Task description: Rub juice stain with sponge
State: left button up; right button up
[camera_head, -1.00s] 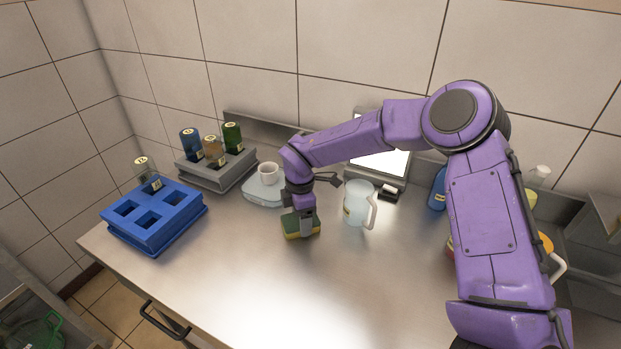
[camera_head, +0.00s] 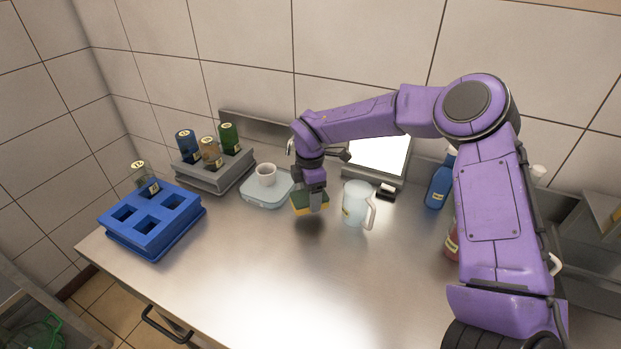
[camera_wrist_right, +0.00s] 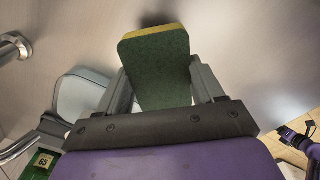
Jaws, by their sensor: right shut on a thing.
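The green and yellow sponge (camera_head: 303,203) is between the fingers of my right gripper (camera_head: 316,205), which is shut on it. In the head view the sponge appears a little above the steel counter (camera_head: 250,270). The right wrist view shows the sponge (camera_wrist_right: 158,65) with its green face toward the camera and a yellow edge at the top, held between both fingers (camera_wrist_right: 165,85). I see no juice stain on the visible counter. My left gripper is not in view.
A clear jug (camera_head: 353,203) stands just right of the sponge. A blue rack (camera_head: 150,225) and a grey rack (camera_head: 217,177) with bottles stand farther left. The front counter is clear.

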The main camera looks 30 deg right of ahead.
notch_tip(320, 180, up, 3)
jog(key=shift+w+f+p, duration=0.15)
jog(key=shift+f+p, duration=0.05)
jog(key=shift+p, duration=0.4)
jog(key=shift+r+p, duration=0.3)
jog(key=shift+r, duration=0.4)
